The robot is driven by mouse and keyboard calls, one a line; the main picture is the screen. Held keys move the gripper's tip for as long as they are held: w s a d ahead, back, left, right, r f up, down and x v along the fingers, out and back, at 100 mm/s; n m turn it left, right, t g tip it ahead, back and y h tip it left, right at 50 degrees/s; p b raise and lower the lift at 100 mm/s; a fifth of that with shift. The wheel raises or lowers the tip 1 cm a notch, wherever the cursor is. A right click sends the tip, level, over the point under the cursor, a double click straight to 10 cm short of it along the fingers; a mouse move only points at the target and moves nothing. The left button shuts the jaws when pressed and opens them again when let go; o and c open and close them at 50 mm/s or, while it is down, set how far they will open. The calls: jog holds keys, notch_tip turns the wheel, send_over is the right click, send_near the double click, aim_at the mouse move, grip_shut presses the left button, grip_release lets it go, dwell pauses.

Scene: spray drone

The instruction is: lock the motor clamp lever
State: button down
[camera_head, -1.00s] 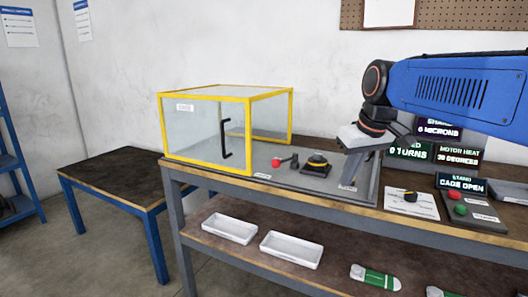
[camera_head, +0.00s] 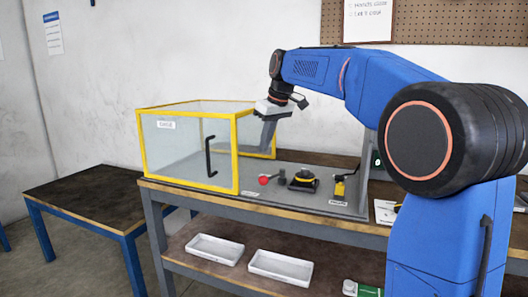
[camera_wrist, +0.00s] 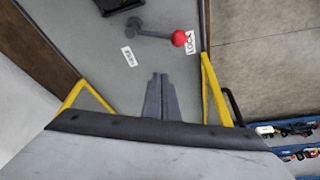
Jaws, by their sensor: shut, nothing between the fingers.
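The clamp lever has a red ball knob (camera_head: 264,180) on a short grey arm and lies on the grey bench plate, right of the yellow-framed cage. In the wrist view the red knob (camera_wrist: 179,38) is beside a label reading LOCK (camera_wrist: 190,42), with a second label (camera_wrist: 129,56) on the other side of the arm. My gripper (camera_head: 265,148) hangs above the plate near the cage's right end, up and behind the lever. Its fingers (camera_wrist: 159,76) are together and empty, apart from the lever. The black motor mount (camera_head: 303,181) stands right of the lever.
The cage (camera_head: 237,160) has clear panels and a black handle (camera_head: 210,157); its yellow bars flank my fingers in the wrist view. A small yellow-and-black item (camera_head: 340,187) stands further right. White trays (camera_head: 215,249) lie on the lower shelf. A low dark table (camera_head: 80,198) is at left.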

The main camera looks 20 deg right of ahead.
aim_at(272, 177)
jog(key=x, duration=0.9)
jog(key=shift+s+d, duration=0.35)
jog(key=shift+s, duration=0.25)
jog(key=shift+s+d, duration=0.35)
jog(key=shift+s, duration=0.2)
jog(key=shift+s+d+f, duration=0.2)
jog(key=shift+s+d, duration=0.15)
jog(key=shift+s, duration=0.25)
jog(key=shift+s+d, duration=0.45)
jog(key=shift+s, duration=0.35)
jog(key=shift+w+a, duration=0.1)
